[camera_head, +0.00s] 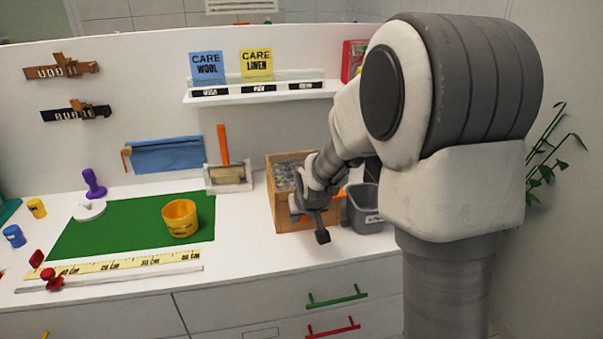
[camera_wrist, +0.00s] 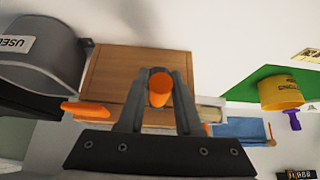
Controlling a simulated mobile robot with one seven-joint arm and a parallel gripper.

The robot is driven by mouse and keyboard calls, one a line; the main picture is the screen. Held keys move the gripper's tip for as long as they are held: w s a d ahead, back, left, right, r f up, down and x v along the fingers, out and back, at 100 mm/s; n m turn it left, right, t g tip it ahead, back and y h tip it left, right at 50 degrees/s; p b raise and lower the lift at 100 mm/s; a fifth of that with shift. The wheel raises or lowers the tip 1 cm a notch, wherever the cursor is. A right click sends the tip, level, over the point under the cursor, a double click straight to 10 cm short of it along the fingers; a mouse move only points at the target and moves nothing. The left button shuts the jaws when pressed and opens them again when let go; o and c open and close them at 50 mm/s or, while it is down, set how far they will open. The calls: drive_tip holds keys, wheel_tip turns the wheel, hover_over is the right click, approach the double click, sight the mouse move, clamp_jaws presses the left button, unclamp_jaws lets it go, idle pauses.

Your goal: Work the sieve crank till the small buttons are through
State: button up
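The wooden sieve box (camera_head: 290,157) stands on the white worktop, right of the green mat, with small greyish pieces inside its open top. Single buttons are too small to tell apart. My gripper (camera_head: 305,217) is low at the front of the box. In the wrist view my gripper (camera_wrist: 160,78) has its fingers on both sides of an orange crank knob (camera_wrist: 159,90), in front of the plain wooden face of the box (camera_wrist: 120,75). The fingers look closed on the knob. My arm hides the box's right side in the head view.
A grey labelled bin (camera_head: 363,212) stands close right of the box. A yellow cup (camera_head: 180,218) sits on the green mat (camera_head: 120,225), left of a small framed tray (camera_head: 228,178). A ruler (camera_head: 120,265) lies near the front edge. A shelf (camera_head: 262,93) hangs above.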

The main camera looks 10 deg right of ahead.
drive_tip(key=shift+a, duration=0.1)
drive_tip(key=shift+a+f+b, duration=0.1)
drive_tip(key=shift+a+b, duration=0.4)
drive_tip(key=shift+a, duration=0.1)
drive_tip(key=d, duration=0.3)
drive_tip(key=shift+d, duration=0.15)
idle(0.4)
drive_tip(key=shift+a+b, duration=0.65)
drive_tip(key=shift+a, duration=1.85)
